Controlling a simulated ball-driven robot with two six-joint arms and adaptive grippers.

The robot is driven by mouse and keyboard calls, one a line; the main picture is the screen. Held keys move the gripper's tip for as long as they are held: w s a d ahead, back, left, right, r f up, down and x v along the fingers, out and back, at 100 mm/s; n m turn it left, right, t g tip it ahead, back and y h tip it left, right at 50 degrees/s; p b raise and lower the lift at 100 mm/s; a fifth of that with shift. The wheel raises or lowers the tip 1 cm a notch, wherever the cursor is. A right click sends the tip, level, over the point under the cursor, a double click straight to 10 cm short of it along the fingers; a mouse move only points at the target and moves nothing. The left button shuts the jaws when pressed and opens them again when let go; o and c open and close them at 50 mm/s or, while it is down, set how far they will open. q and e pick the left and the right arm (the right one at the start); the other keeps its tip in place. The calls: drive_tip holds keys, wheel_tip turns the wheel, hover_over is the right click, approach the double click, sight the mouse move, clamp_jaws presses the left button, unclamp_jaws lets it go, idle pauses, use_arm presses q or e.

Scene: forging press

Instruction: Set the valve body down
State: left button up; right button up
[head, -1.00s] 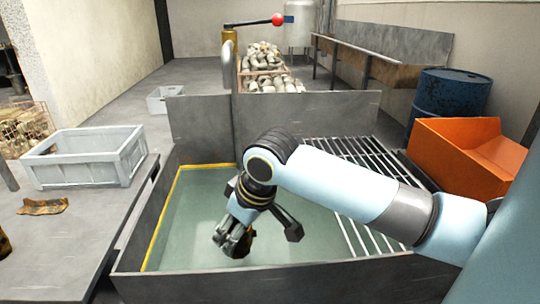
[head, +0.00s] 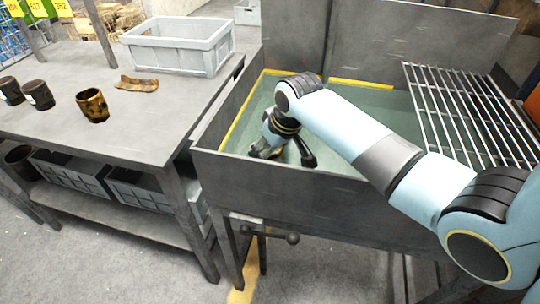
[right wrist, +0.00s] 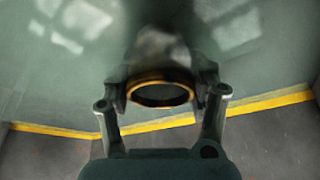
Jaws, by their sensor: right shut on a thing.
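My right gripper (head: 266,148) is down inside the walls of the water tank, near its left front corner. The tank's front wall hides part of it. In the right wrist view, my right gripper (right wrist: 161,94) is shut on the valve body (right wrist: 160,81), with one finger on each side. The valve body's round open end, with a brass-coloured rim, faces the camera. The rest of it is blurred, so I cannot tell how deep it sits in the water. My left gripper is not in view.
The steel tank (head: 300,189) has a yellow line along its inner walls and a bar grate (head: 470,105) at right. On the table (head: 60,120) at left stand a grey crate (head: 180,55), several dark cups and a spotted cup (head: 92,106). A brown scrap (head: 137,84) lies there.

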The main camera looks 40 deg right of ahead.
drive_tip(key=shift+w+f, duration=0.1)
drive_tip(key=shift+f, duration=0.55)
drive_tip(key=o, duration=1.6)
drive_tip(key=shift+f, duration=0.15)
drive_tip(key=shift+c, duration=0.2)
drive_tip(key=p+v, duration=0.2)
drive_tip(key=v, duration=1)
drive_tip(key=shift+p, duration=0.35)
